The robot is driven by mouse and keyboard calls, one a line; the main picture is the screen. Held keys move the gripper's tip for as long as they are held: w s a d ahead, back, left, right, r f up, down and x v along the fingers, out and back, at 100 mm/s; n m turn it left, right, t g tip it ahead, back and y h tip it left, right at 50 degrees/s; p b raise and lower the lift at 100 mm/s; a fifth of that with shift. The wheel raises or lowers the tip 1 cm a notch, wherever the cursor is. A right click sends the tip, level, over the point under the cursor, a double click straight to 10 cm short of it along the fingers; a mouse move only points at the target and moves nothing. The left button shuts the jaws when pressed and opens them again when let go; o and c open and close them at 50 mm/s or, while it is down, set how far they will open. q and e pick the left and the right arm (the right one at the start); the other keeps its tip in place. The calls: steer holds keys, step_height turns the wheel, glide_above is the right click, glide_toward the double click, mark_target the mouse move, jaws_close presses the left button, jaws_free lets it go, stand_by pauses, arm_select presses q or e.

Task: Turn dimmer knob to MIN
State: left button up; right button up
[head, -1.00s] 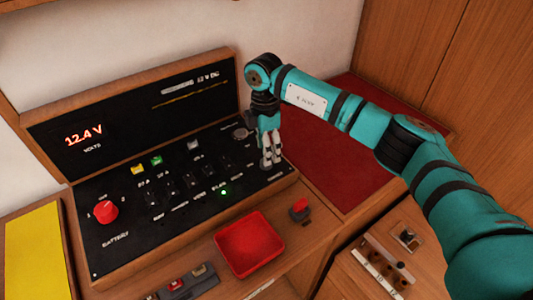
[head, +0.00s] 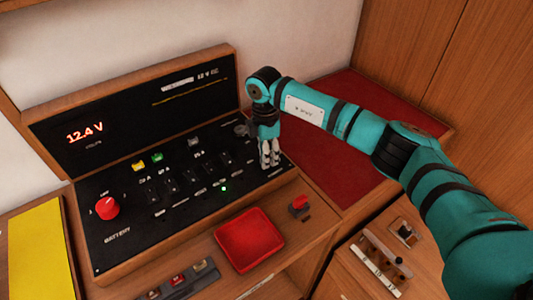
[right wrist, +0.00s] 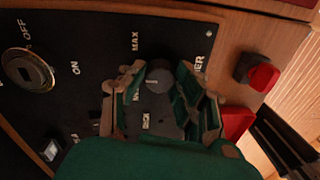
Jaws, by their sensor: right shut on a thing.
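My right gripper (head: 269,158) points down at the right end of the black switch panel (head: 120,240). In the right wrist view the dark round dimmer knob (right wrist: 159,78) sits between the two fingers of that gripper (right wrist: 160,84), which are shut on it. The word MAX (right wrist: 135,42) is printed on the panel near the knob. A small label (right wrist: 146,121) lies on the knob's other side, too small to read surely. In the head view the fingers hide the knob. My left gripper is not in view.
A red battery knob (head: 107,208) stands at the panel's left. Several switches and a lit green lamp (head: 224,188) are left of my gripper. A red tray (head: 249,240) and a red-topped switch (head: 299,204) are in front. A round key switch (right wrist: 30,73) is near.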

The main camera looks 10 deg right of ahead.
jaws_close()
steer(key=shift+n+b, duration=0.35)
steer(key=shift+n, duration=0.05)
steer(key=n+b, duration=0.2)
steer(key=n, duration=0.2)
steer(key=shift+w+f+b, duration=0.1)
steer(key=shift+b, duration=0.2)
steer(key=n+b, duration=0.2)
steer(key=n, duration=0.1)
steer(key=shift+a+n, duration=0.1)
steer(key=shift+n, duration=0.2)
steer(key=n+b, duration=0.2)
steer(key=n, duration=0.1)
steer(key=shift+n+b, duration=0.3)
steer(key=n+b, duration=0.3)
steer(key=n, duration=0.3)
steer(key=shift+a+t, duration=0.1)
steer(key=shift+t, duration=0.3)
steer(key=n, duration=0.2)
steer(key=n+b, duration=0.1)
steer(key=n, duration=0.1)
steer(key=n+b, duration=0.1)
steer(key=shift+r+n, duration=0.25)
steer(key=shift+n, duration=0.15)
